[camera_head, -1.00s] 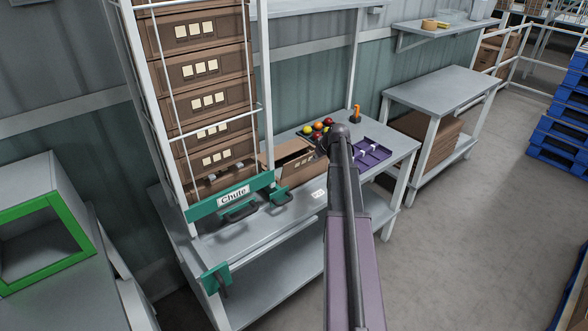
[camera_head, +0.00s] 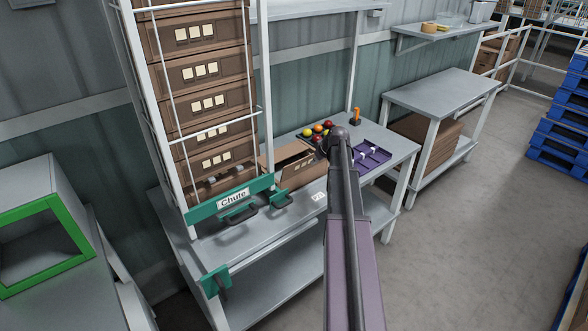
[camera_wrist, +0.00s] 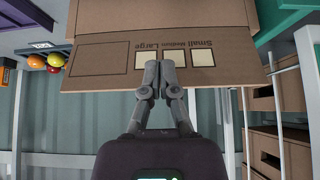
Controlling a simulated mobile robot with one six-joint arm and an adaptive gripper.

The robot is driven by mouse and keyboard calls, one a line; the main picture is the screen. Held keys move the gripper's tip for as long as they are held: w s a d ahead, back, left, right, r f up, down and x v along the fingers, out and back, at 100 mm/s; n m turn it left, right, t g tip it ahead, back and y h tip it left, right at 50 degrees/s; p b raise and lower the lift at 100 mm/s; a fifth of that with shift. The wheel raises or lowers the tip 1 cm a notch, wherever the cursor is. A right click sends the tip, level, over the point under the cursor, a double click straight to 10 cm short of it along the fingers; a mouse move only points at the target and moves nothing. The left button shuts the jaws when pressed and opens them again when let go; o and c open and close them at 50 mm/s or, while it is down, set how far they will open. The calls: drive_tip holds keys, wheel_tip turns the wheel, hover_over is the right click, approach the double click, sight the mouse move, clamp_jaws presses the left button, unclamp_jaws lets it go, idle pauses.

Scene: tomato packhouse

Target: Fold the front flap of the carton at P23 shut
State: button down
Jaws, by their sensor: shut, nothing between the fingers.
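The brown carton (camera_head: 298,172) stands open on the bench beside the chute, close to the white P23 label (camera_head: 318,196). In the wrist view, a cardboard panel (camera_wrist: 105,55) printed "Small Medium Large" with pale squares fills the upper middle. A crease runs across the cardboard above the print; I cannot tell the panel's exact angle. My gripper (camera_wrist: 162,78) is shut and empty, its fingertips overlapping the panel's free edge in the picture. I cannot tell whether they touch it. In the head view my arm hides most of the gripper.
The green-fronted chute (camera_head: 232,198) holds stacked cartons left of the carton. Red, yellow and orange tomatoes (camera_head: 318,129) lie behind, and a purple tray (camera_head: 372,158) lies right. An orange tool (camera_head: 357,115) stands at the back.

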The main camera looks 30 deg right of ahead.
drive_tip(key=shift+w, duration=0.2)
idle(0.4)
drive_tip(key=w, duration=0.7)
drive_tip(key=shift+a, duration=0.25)
idle(0.9)
drive_tip(key=shift+w+f, duration=0.1)
drive_tip(key=shift+w, duration=0.1)
drive_tip(key=shift+w+a+f+b, duration=0.1)
drive_tip(key=shift+w+f+b, duration=0.3)
drive_tip(key=shift+w, duration=0.3)
drive_tip(key=shift+w+a+f+b, duration=0.1)
drive_tip(key=shift+w+f+b, duration=0.25)
drive_tip(key=shift+w, duration=0.3)
drive_tip(key=shift+w+f, duration=0.1)
drive_tip(key=shift+w, duration=0.05)
drive_tip(key=shift+w+f+b, duration=0.75)
drive_tip(key=shift+w+b, duration=0.1)
drive_tip(key=shift+b, duration=0.1)
drive_tip(key=shift+r, duration=0.15)
